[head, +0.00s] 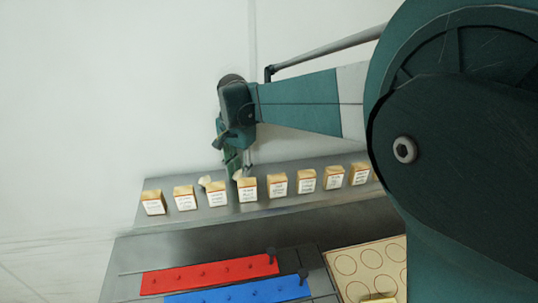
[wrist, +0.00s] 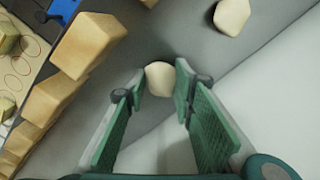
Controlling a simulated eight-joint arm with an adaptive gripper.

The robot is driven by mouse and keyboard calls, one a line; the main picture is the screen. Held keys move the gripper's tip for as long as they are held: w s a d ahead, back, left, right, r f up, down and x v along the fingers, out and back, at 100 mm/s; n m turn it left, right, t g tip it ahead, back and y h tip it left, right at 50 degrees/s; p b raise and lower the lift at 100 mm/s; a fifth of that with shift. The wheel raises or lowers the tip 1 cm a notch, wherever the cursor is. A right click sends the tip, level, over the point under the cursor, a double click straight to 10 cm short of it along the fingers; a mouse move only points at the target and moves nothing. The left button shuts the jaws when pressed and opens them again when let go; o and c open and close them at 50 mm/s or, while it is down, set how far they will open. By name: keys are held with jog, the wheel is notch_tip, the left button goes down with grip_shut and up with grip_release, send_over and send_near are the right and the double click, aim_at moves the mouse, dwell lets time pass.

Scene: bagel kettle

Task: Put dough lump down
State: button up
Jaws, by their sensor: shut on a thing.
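My gripper (wrist: 158,88) is shut on a pale, rounded dough lump (wrist: 159,78), which sits between the fingertips in the wrist view. In the head view my gripper (head: 233,166) points down at the grey shelf, behind the row of labelled boxes. The held dough lump (head: 238,174) shows there in part, behind a box. I cannot tell whether it touches the shelf. A second pale lump (wrist: 232,16) lies on the shelf apart from the gripper; it also shows in the head view (head: 205,180), left of the gripper.
Several tan boxes with white labels (head: 248,190) stand in a row on the grey shelf (head: 160,216). In front are a red strip (head: 210,275), a blue strip (head: 240,292) and a cream board with circles (head: 345,263). Bare shelf shows around the held lump.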

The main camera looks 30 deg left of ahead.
aim_at(240, 172)
jog(key=shift+f, duration=0.15)
jog(key=o, duration=0.9)
notch_tip(240, 172, up, 12)
jog(key=shift+r, duration=0.2)
dwell(0.3)
dwell(0.5)
jog(key=shift+d, duration=0.1)
